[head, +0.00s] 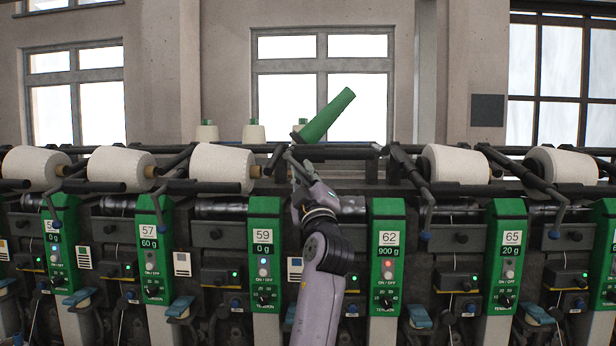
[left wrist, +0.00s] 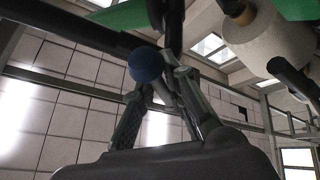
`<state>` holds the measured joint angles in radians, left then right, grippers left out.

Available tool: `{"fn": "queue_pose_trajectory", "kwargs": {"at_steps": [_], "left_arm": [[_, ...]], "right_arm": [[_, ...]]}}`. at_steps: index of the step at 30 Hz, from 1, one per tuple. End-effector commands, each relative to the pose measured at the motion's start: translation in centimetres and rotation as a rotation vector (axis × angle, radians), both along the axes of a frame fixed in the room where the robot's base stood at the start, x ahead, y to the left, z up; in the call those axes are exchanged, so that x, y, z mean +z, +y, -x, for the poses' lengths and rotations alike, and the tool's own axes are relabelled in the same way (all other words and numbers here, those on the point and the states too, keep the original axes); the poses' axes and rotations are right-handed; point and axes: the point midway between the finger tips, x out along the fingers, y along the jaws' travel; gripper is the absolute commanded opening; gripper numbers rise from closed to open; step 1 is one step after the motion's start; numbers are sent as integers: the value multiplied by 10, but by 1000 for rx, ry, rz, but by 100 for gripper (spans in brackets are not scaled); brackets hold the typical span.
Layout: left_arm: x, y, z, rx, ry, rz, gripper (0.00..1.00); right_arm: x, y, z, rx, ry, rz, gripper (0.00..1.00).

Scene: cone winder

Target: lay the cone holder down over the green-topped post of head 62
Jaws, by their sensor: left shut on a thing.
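The green-topped post (head: 387,255) of head 62 stands right of my left arm in the head view; its label reads 62 and 900 g. The cone holder (head: 288,155) is a dark bent arm at rail height, left of that post, beside a bare green cone (head: 327,117) tilted up to the right. My left gripper (head: 296,172) is shut on the holder, apparently at its knob end. In the left wrist view the fingers (left wrist: 163,78) close at the blue knob (left wrist: 145,65), with dark bars above. The exact grip is partly hidden. My right gripper is in neither view.
White yarn cones (head: 222,168) lie along the rail on both sides. Post 59 (head: 263,255) stands close left of my arm. Windows (head: 322,75) are behind.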

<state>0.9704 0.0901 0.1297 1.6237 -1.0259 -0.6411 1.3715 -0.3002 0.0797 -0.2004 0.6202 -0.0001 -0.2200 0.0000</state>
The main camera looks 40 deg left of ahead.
Motion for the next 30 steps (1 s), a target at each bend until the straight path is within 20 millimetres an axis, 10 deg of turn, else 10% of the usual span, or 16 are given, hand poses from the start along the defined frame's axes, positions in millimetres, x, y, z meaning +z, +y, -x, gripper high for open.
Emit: {"fn": "queue_pose_trajectory", "kwargs": {"at_steps": [30], "left_arm": [[-11,20,12,3,229,-367,0]], "right_arm": [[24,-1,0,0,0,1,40]]}}
